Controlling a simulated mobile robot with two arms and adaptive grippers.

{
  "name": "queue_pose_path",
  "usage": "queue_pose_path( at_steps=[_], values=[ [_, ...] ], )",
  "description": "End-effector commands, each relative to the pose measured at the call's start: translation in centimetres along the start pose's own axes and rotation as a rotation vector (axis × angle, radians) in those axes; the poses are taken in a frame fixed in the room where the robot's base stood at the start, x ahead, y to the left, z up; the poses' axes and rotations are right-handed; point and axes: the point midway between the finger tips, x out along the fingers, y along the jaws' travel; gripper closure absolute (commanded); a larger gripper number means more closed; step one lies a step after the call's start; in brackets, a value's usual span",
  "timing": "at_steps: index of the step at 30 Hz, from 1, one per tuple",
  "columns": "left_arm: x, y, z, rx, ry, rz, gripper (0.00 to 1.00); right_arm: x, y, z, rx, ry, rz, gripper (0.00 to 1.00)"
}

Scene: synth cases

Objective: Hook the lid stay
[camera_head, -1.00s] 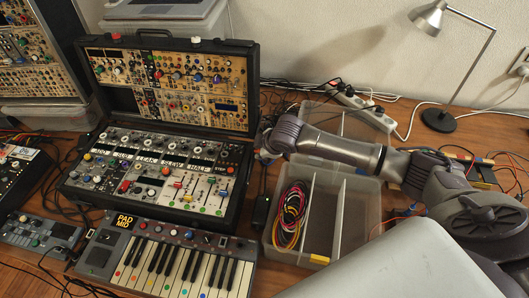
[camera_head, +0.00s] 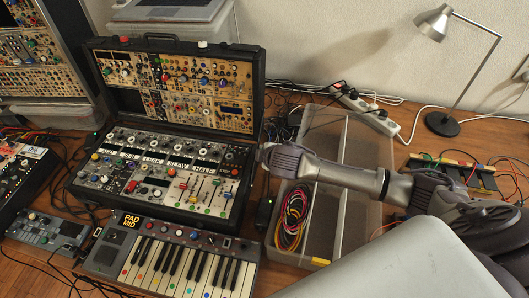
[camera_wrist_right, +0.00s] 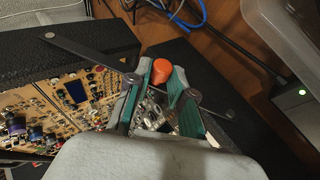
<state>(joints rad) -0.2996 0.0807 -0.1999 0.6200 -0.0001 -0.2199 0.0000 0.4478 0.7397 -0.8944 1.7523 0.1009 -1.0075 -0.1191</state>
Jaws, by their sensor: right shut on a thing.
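The black synth case (camera_head: 243,207) stands open on the table in the head view, its lid (camera_head: 258,75) raised at the back. In the right wrist view the dark flat lid stay (camera_wrist_right: 88,56) runs slantwise past the lid's panel (camera_wrist_right: 72,95), and its far end shows beyond my fingers. An orange knob (camera_wrist_right: 161,71) sits between the fingertips. My right gripper (camera_wrist_right: 163,84), with teal pads, is shut on the stay at this knob. In the head view my right gripper (camera_head: 263,155) is at the case's right side. The stay's hook point cannot be made out. My left gripper is not in view.
A small keyboard (camera_head: 175,258) lies in front of the case. A clear divided bin (camera_head: 355,215) with coiled cables (camera_head: 293,213) stands below my right arm. A power strip (camera_head: 367,110) and a lamp (camera_head: 440,123) are behind. Blue cables (camera_wrist_right: 190,15) lie beside the lid.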

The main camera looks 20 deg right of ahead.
Motion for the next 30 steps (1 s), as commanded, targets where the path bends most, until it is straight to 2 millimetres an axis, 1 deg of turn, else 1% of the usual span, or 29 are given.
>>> queue_pose_path(
  at_steps=[1,5,6,14,17,20,30],
  values=[
    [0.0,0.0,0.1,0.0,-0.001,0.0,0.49,0.0,0.0,-0.1,-0.001,0.002,-0.001,0.77],
    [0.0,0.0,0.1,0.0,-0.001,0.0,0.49,0.0,0.0,-0.1,-0.001,0.002,-0.001,0.55],
    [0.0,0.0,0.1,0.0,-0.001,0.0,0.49,0.0,0.0,-0.1,-0.001,0.002,-0.001,0.53],
    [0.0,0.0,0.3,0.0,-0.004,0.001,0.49,-0.1,0.0,-0.1,0.0,0.002,-0.001,0.53],
    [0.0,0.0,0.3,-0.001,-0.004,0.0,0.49,-0.6,0.0,0.0,0.0,0.002,0.0,0.53],
    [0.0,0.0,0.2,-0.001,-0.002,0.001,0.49,-2.0,0.0,0.0,-0.001,0.003,-0.001,0.53],
    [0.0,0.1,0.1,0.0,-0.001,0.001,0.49,-9.1,0.0,-0.1,-0.001,0.005,-0.001,0.53]
  ],
)
